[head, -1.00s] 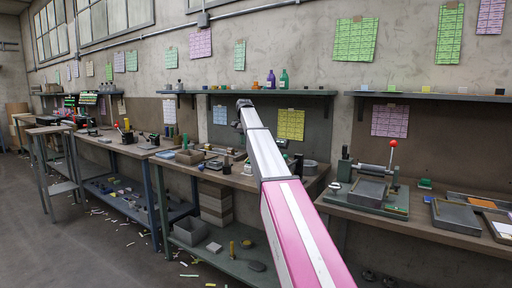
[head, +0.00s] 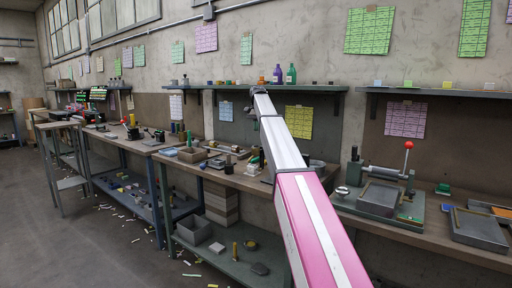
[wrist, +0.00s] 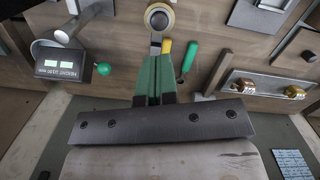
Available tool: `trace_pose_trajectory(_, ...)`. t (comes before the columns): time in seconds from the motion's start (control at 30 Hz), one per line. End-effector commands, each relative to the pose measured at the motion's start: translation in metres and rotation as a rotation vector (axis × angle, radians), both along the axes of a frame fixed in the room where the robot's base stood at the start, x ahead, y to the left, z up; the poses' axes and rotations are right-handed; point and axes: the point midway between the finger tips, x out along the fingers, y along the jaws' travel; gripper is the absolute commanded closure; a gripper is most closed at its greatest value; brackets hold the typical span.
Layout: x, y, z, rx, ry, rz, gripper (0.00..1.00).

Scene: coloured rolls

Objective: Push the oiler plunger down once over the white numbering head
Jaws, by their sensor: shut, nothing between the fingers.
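In the wrist view my gripper (wrist: 157,60) shows green fingers lying shut together with nothing between them. Just beyond the fingertips is a round part with a yellowish rim and pale centre (wrist: 160,18); I cannot tell whether it is the oiler or its plunger. A yellow handle end (wrist: 165,47) and a green handle (wrist: 188,58) lie right by the fingertips. I cannot make out the white numbering head for certain. In the head view my arm reaches over the middle bench (head: 222,178), and its end is small and dark.
The wrist view shows a height gauge display (wrist: 62,65), a green knob (wrist: 102,69) and a tray with brass rolls (wrist: 265,88). In the head view a press with a red-knobbed lever (head: 408,146) stands right of my arm. A wall shelf (head: 318,88) carries bottles.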

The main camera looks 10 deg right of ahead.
Motion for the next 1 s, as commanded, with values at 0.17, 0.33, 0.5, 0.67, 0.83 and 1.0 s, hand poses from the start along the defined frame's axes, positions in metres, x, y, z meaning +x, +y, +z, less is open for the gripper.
trace_pose_trajectory(0.17, -0.002, 0.001, -0.013, 0.000, 0.000, 0.000, 1.00)
trace_pose_trajectory(0.33, -0.004, 0.001, -0.032, 0.000, 0.001, 0.000, 1.00)
trace_pose_trajectory(0.5, -0.006, 0.002, -0.051, 0.000, 0.000, 0.000, 1.00)
trace_pose_trajectory(0.67, -0.006, 0.003, -0.064, 0.000, 0.000, 0.000, 1.00)
trace_pose_trajectory(0.83, -0.006, 0.003, -0.067, 0.000, 0.000, 0.000, 1.00)
trace_pose_trajectory(1.0, -0.006, 0.003, -0.067, 0.000, 0.000, 0.000, 1.00)
